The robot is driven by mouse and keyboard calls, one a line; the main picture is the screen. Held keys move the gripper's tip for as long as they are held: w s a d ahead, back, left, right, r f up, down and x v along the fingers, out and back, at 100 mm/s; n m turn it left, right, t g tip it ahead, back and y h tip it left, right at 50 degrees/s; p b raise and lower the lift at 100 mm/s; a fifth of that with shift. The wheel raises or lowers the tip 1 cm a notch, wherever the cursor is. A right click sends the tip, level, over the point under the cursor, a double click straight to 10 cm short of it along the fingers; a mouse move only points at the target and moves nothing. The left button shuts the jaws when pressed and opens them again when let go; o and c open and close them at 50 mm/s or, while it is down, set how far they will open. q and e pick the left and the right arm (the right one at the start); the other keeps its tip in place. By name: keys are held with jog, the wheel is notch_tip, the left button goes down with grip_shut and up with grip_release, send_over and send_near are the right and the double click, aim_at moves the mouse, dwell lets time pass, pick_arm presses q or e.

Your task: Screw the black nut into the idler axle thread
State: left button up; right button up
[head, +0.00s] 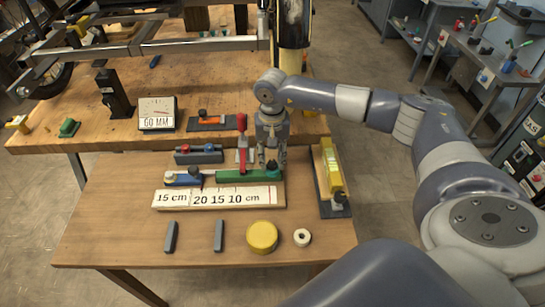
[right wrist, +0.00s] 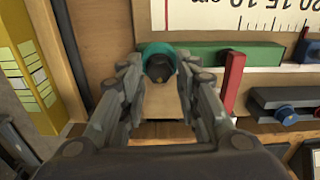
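A dark, round, nut-like piece (right wrist: 160,67) sits in front of the teal end of a green block (right wrist: 232,54) in the right wrist view. The green block also shows in the head view (head: 240,175); I take the round piece for the black nut. My right gripper (head: 270,160) points down over that end of the block. In the right wrist view its fingers (right wrist: 159,75) are apart, one on each side of the round piece; contact is unclear. The trike frame (head: 150,47) is at the upper left. I cannot make out the idler axle thread. My left gripper is out of view.
A red upright lever (head: 242,143) stands just left of my right gripper. A yellow-and-black piece (head: 332,172) lies to its right. A ruler board (head: 180,199), a yellow disc (head: 262,237), a white ring (head: 302,237) and two grey bars are nearer. The table's front left is clear.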

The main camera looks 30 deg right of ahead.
jog(key=n, duration=0.5)
jog(key=shift+a+n, duration=0.1)
jog(key=shift+n, duration=0.2)
jog(key=c, duration=0.6)
jog(key=m, duration=1.2)
jog(key=shift+s, duration=0.1)
